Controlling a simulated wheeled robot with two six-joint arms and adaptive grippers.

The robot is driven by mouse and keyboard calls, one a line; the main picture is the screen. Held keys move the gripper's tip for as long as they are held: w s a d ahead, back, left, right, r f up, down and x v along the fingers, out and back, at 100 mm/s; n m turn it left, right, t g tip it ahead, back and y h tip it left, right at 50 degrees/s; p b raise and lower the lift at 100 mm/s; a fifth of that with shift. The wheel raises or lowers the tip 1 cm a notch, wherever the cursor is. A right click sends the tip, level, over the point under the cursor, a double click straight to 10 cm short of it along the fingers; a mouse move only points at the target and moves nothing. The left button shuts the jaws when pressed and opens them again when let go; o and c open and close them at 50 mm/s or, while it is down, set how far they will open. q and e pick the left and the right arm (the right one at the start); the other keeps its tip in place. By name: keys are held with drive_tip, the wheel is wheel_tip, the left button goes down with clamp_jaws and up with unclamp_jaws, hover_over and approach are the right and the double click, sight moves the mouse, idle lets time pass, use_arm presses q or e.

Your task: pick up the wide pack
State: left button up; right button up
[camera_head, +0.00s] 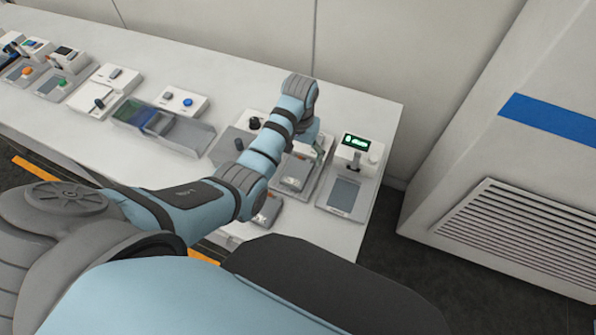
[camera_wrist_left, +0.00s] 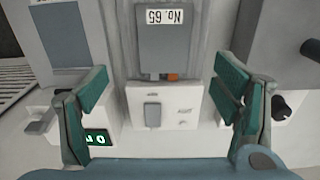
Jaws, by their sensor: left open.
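A grey block-shaped pack (camera_head: 294,173) sits on a station in the head view, just in front of my left gripper. In the left wrist view a grey pack (camera_wrist_left: 165,50) with an upside-down "No. 65" label lies at the top, beyond my fingertips. I cannot tell for certain that it is the wide pack. My left gripper (camera_wrist_left: 162,88) is open and empty, its green fingers apart on either side of the station's white box. In the head view the gripper (camera_head: 318,146) is partly hidden by its wrist. My right gripper is not in view.
A white box (camera_wrist_left: 166,106) with a grey button stands between my fingers. A station with a lit green display (camera_head: 357,142) is at the right table end. Another grey block (camera_head: 268,209) lies nearer the front edge. More stations line the table leftward; a wall stands behind.

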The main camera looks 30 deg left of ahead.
sight(297, 171)
use_arm(q)
drive_tip(key=shift+s+f, duration=0.2)
drive_tip(key=shift+f, duration=0.4)
drive_tip(key=shift+s+f, duration=0.15)
drive_tip(key=shift+f, duration=0.45)
drive_tip(key=f, duration=0.1)
drive_tip(key=f+b, duration=0.1)
drive_tip(key=f, duration=0.3)
drive_tip(key=shift+w+a+f, duration=0.15)
drive_tip(key=shift+w+a, duration=0.1)
drive_tip(key=shift+w, duration=0.15)
drive_tip(key=shift+f+b, duration=0.15)
drive_tip(key=shift+b, duration=0.15)
drive_tip(key=shift+s+r, duration=0.15)
drive_tip(key=shift+r, duration=0.05)
drive_tip(key=shift+c, duration=0.2)
drive_tip(key=shift+s, duration=0.1)
drive_tip(key=c, duration=0.3)
drive_tip(key=shift+r, duration=0.1)
drive_tip(key=c, duration=1)
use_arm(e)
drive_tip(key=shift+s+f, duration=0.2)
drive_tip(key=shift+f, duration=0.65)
